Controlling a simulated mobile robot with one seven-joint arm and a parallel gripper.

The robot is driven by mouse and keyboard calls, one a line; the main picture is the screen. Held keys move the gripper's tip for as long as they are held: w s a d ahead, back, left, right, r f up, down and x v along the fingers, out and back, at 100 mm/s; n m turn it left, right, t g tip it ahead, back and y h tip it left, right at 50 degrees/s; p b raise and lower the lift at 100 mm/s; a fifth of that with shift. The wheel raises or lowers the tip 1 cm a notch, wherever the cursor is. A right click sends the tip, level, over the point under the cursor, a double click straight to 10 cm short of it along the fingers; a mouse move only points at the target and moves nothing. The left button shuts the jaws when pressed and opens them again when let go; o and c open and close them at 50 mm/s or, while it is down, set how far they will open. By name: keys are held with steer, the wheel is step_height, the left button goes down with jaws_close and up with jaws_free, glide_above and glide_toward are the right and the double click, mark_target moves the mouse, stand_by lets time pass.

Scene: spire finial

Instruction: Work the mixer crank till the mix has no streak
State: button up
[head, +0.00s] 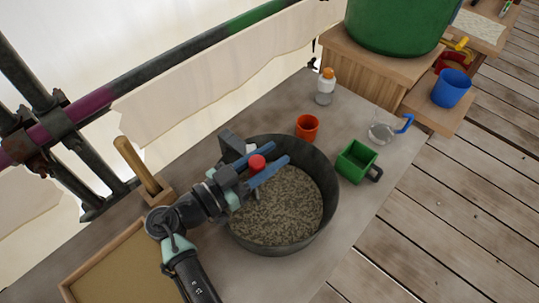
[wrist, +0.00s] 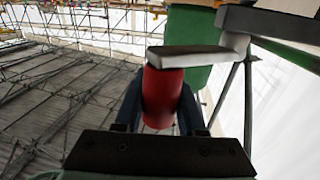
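The mixer is a dark round pan (head: 331,205) on the worktop, holding a grey-brown speckled mix (head: 285,208). I make out no clear streak, but my arm and gripper hide the pan's left part. The crank's red knob (head: 257,162) stands above the pan's upper-left side. My gripper (head: 282,165) has its blue fingers on either side of the knob, their tips reaching past it over the pan. In the wrist view the red knob (wrist: 164,98) sits snugly between the fingers, below the pale grey crank arm (wrist: 190,55).
An orange cup (head: 307,127), a green square cup (head: 356,161), a clear jug (head: 382,127) and an orange-capped bottle (head: 326,87) stand beyond the pan. A wooden-handled tool (head: 139,166) and a sand-coloured tray (head: 125,268) are at left.

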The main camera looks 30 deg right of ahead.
jaws_close()
stand_by(1.0)
